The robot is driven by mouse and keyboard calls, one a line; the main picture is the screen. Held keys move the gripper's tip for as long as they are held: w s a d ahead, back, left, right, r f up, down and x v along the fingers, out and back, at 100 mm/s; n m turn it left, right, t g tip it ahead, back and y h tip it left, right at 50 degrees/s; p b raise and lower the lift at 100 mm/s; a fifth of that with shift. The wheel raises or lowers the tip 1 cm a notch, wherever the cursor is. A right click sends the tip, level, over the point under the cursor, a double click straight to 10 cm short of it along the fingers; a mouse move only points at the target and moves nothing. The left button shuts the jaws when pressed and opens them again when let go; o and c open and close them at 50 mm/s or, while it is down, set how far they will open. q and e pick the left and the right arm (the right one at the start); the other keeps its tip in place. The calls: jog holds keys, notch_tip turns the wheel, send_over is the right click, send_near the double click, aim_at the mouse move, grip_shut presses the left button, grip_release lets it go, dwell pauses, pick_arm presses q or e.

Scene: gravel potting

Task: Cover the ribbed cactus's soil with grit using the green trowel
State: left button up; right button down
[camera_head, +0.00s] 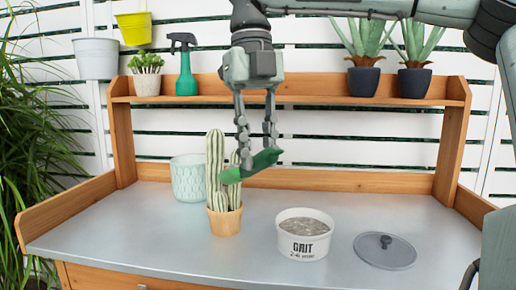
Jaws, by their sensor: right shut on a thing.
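My right gripper (257,145) points down above the middle of the bench, shut on the green trowel (252,166). The trowel slants down to the left, and its lower left end overlaps the ribbed cactus (215,165) in the picture; I cannot tell whether they touch. I cannot see whether the trowel carries grit. The cactus stands upright in a small terracotta-coloured pot (224,222); its soil is not clearly visible. A white tub marked GRIT (303,243), open and holding grey grit, stands to the right of the pot. My left gripper is not in view.
A grey lid (385,251) lies right of the tub. A pale ribbed planter (187,180) stands behind the cactus. The back shelf (310,99) holds a green spray bottle (186,80) and potted plants. The bench's left front is clear.

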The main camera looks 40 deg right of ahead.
jog(key=shift+r, duration=0.2)
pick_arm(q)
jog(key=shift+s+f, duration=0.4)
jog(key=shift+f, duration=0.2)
pick_arm(e)
jog(key=shift+w+d+r+g+y, duration=0.2)
jog(key=shift+w+d+r+g, duration=0.05)
jog(key=shift+w+r+g, duration=0.5)
jog(key=shift+w+d+r+g+y, duration=0.2)
jog(key=shift+w+r+g, duration=0.35)
jog(key=shift+w+r, duration=0.25)
